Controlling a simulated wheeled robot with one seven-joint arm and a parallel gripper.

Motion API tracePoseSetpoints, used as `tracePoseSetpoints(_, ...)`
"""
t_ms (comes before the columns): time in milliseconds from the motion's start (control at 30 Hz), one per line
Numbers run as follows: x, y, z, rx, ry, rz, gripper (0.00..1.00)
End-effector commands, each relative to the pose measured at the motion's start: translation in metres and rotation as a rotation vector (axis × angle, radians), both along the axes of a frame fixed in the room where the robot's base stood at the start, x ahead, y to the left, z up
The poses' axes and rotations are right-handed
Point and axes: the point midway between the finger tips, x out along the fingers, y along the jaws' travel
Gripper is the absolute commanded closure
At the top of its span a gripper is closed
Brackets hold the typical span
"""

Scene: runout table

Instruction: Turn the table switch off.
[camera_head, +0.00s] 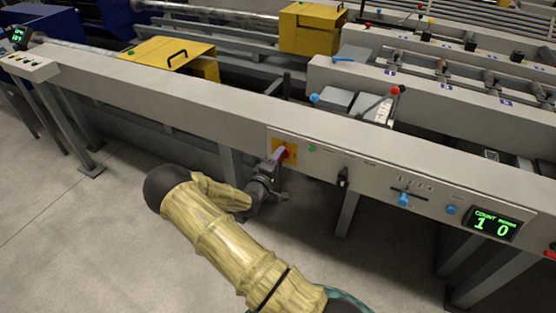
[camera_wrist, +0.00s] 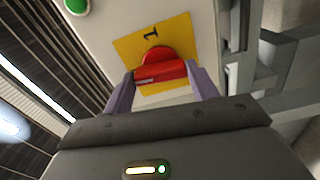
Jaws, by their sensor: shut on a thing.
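The table switch (camera_wrist: 160,71) is a red rotary knob on a yellow plate (camera_wrist: 178,40) marked "1" in the wrist view. In the head view the yellow plate (camera_head: 291,145) sits on the grey front panel, and the knob is mostly hidden by my gripper (camera_head: 279,156). In the wrist view my gripper (camera_wrist: 162,84) has its two purple fingers on either side of the red handle, shut on it. Which position the switch is in, I cannot tell for sure.
A green button (camera_head: 312,149) is just right of the plate. Further right are a black knob (camera_head: 343,177), a blue-handled slider (camera_head: 404,199), a blue knob (camera_head: 451,210) and a green-lit counter display (camera_head: 492,223). Table legs (camera_head: 232,165) stand below; the floor at left is clear.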

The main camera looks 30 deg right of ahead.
Motion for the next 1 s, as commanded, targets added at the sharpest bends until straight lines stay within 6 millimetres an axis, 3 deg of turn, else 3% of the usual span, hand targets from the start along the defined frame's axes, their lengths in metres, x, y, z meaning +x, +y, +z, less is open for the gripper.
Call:
tracePoseSetpoints(733, 0.0006, 0.0022, -0.0019, -0.077, 0.105, 0.004, 0.65)
tracePoseSetpoints(767, 0.0005, 0.0022, -0.0019, -0.077, 0.105, 0.004, 0.4)
tracePoseSetpoints(867, 0.0005, 0.0018, -0.0016, -0.077, 0.105, 0.003, 0.2)
tracePoseSetpoints(1000, 0.0004, 0.0012, -0.0011, -0.077, 0.102, 0.002, 0.2)
